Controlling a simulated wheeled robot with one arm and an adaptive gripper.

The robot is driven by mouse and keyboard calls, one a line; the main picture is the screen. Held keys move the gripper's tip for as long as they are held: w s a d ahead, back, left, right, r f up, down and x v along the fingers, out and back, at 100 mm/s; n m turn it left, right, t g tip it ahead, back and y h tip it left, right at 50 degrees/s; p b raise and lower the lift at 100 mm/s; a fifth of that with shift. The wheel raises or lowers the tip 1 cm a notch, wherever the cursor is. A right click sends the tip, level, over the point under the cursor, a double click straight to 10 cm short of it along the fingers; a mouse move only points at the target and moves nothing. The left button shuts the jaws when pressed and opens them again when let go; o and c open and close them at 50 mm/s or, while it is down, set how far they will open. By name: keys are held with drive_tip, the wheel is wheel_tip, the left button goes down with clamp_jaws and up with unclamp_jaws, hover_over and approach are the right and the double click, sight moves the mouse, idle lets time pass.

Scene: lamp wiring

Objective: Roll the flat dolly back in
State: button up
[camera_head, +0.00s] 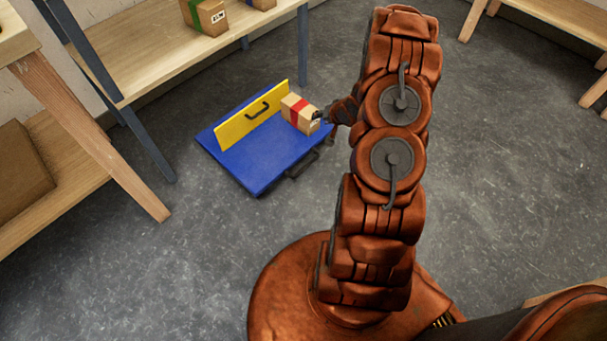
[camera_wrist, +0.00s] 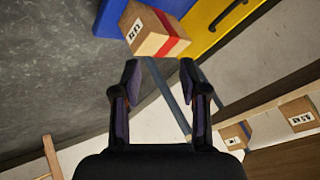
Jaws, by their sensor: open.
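The flat blue dolly (camera_head: 250,166) lies on the grey floor in front of the shelf. A yellow upright panel (camera_head: 235,132) with a black handle stands on it. A black handle (camera_head: 302,166) is on the dolly's near right edge. A cardboard box with a red band (camera_head: 297,113) sits on the dolly beside the panel. My gripper (camera_head: 322,115) is at the box's right side. In the wrist view, my gripper (camera_wrist: 159,76) is open and empty, with the box (camera_wrist: 150,40) just beyond the fingertips. The dolly's wheels are hidden.
A wooden shelf (camera_head: 160,55) with dark posts holds small boxes (camera_head: 206,16) behind the dolly. A wooden rack at the left (camera_head: 75,195) holds a brown box (camera_head: 20,175). More wooden furniture (camera_head: 560,20) stands at upper right. The floor around the dolly's near side is clear.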

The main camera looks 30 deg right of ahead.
wheel_tip(320, 180, down, 14)
drive_tip(key=s+a+r+m+t+y+b, duration=0.1)
drive_tip(key=s+m+t+y+b, duration=0.1)
drive_tip(key=b, duration=0.3)
drive_tip(key=m+t+y+b, duration=0.1)
drive_tip(key=m+t+b, duration=0.4)
drive_tip(key=b, duration=0.3)
approach(305, 169)
drive_tip(key=d+x, duration=0.1)
drive_tip(key=x, duration=0.4)
drive_tip(key=b+x, duration=0.1)
drive_tip(key=x, duration=0.1)
drive_tip(key=a+b+x, duration=0.1)
drive_tip(key=x, duration=0.1)
drive_tip(key=shift+f, duration=0.2)
drive_tip(key=shift+b+x, duration=0.4)
drive_tip(key=shift+x, duration=0.55)
drive_tip(key=shift+r, duration=0.1)
clamp_jaws()
